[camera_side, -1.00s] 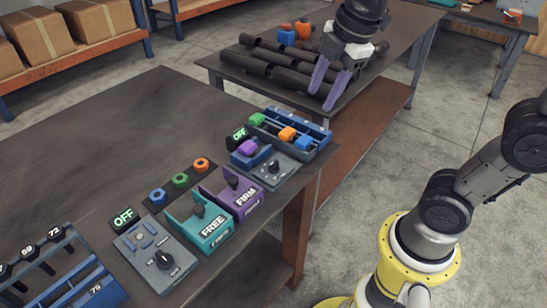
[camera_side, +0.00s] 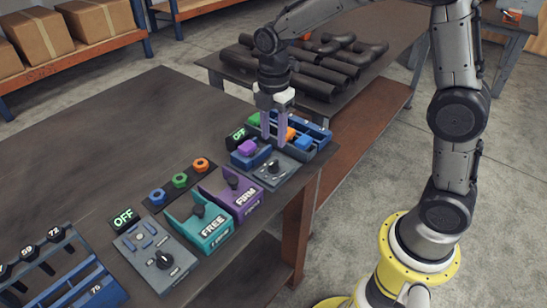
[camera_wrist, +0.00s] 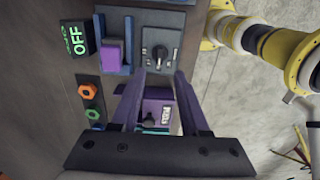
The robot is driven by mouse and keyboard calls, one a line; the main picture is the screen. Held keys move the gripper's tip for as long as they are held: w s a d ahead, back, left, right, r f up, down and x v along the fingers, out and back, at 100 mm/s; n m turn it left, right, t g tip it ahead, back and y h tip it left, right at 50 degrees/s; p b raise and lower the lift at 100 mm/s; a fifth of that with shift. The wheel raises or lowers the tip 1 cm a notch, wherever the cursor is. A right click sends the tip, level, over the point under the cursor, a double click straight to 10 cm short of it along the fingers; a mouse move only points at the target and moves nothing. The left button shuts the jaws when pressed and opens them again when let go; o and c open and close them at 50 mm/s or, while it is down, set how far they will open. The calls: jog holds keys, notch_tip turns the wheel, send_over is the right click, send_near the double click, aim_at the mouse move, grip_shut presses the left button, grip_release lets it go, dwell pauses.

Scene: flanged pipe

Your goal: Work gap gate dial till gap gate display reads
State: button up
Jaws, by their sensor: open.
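A grey panel near the table's right end carries a black dial (camera_side: 273,166); the dial also shows in the wrist view (camera_wrist: 158,56). Beside it a purple block (camera_side: 247,147) sits in a blue holder. The display (camera_side: 238,134) behind reads OFF in green, also in the wrist view (camera_wrist: 77,38). A second panel nearer the front left has its own black dial (camera_side: 165,260) and a display (camera_side: 123,216) reading OFF. I cannot tell which is the gap gate. My gripper (camera_side: 273,139) is open, pointing down, empty, above and just behind the right-hand dial.
A blue tray (camera_side: 322,132) with green, orange and blue blocks stands right behind the gripper. Purple FIRM (camera_side: 240,197) and teal FREE (camera_side: 205,225) holders stand forward left. Coloured nuts (camera_side: 180,180) lie left. Dark pipes (camera_side: 300,80) fill the far table.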

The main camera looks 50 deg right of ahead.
aim_at(274, 162)
notch_tip(274, 162, down, 8)
jog(key=shift+f, duration=0.1)
dwell(0.4)
grip_shut()
